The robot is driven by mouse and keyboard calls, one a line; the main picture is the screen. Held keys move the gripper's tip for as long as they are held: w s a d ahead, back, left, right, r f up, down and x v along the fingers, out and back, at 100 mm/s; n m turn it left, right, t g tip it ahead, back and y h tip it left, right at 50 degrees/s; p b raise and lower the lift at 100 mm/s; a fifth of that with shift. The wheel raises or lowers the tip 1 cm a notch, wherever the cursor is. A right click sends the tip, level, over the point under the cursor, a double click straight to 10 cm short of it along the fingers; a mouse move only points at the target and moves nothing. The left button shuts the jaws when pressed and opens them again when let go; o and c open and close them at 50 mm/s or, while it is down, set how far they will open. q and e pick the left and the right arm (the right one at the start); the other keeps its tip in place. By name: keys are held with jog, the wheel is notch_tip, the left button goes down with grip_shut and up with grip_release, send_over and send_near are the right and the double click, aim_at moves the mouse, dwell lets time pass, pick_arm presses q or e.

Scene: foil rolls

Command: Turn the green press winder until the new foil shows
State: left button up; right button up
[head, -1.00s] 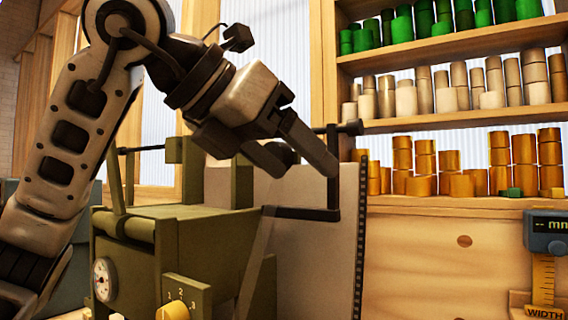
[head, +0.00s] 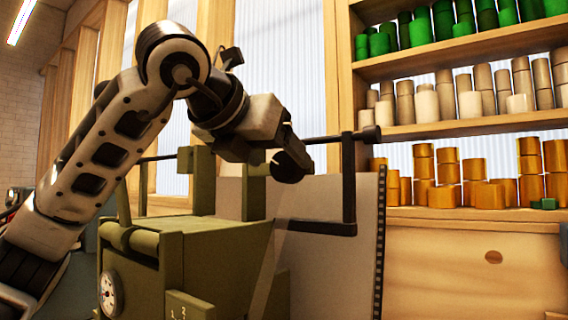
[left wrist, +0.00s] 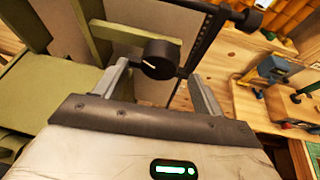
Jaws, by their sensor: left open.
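The green press (head: 225,245) stands at the lower left of the head view, with a white round dial on its front. A dark round winder knob (head: 290,166) is at its upper right; it also shows in the left wrist view (left wrist: 160,58), with a pale mark on its face. My left gripper (left wrist: 158,84) is open, one finger on each side of the knob in that view. Contact cannot be told. In the head view its fingers are hard to make out near the knob. A plain greyish sheet (head: 330,195) hangs behind; I cannot tell whether it is foil. My right gripper is not in view.
A black bent bar (head: 349,190) with a knobbed rod stands right of the winder, close to my left gripper. Wooden shelves (head: 450,128) at the right hold green, tan and orange rolls. Tools (left wrist: 272,70) lie on the bench in the left wrist view.

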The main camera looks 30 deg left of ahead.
aim_at(283, 164)
pick_arm(q)
jog(key=shift+x, duration=1.85)
jog(key=c, duration=1)
